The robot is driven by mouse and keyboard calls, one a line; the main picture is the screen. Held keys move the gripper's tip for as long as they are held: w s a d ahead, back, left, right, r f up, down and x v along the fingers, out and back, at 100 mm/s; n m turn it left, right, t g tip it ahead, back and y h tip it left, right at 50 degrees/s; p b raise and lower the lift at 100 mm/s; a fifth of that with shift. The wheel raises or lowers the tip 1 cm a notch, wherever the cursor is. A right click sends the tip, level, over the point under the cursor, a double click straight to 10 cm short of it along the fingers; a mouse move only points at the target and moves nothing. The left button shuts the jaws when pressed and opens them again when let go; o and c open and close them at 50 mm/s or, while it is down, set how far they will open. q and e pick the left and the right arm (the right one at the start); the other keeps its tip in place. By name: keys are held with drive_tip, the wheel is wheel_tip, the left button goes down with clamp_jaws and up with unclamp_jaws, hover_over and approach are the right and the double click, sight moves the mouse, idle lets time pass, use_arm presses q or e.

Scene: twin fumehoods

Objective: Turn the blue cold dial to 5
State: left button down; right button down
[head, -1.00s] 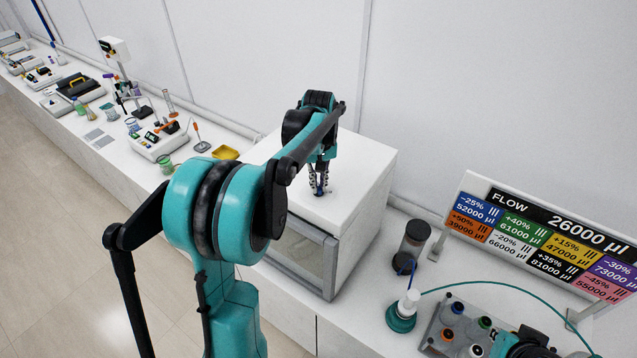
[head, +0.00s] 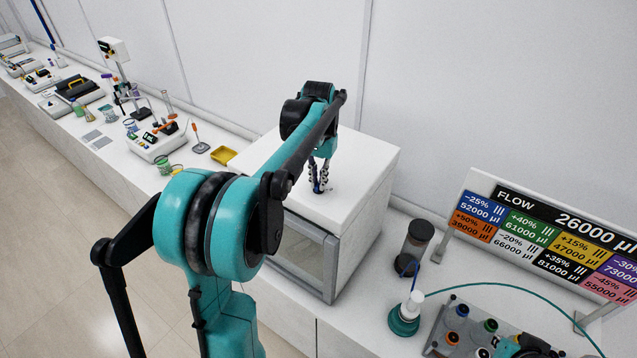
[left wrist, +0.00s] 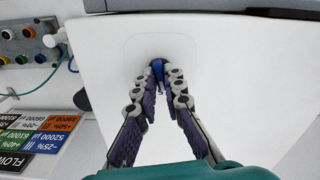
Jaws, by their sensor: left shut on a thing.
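The blue cold dial (left wrist: 158,70) sits on the top face of a white box-shaped unit (head: 368,165), between my left fingertips in the left wrist view. My left gripper (head: 319,186) points down onto the top of that unit and is shut on the dial; it also shows in the left wrist view (left wrist: 160,82). The fingers hide most of the dial, and no numbers or pointer mark can be read. My right gripper is not clearly in view.
A sign headed FLOW (head: 550,232) stands to the right. A dark-capped cylinder (head: 415,245), a teal-based white bottle (head: 405,316) and a rack of coloured knobs (head: 440,340) are near it. Lab gear, including a yellow tray (head: 223,156), fills the bench at left.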

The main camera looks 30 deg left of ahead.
sight(318, 184)
use_arm(q)
drive_tip(key=shift+m+b, duration=0.3)
drive_tip(key=shift+m, duration=0.7)
drive_tip(key=c, duration=1.6)
unclamp_jaws()
wheel_tip(318, 184, up, 12)
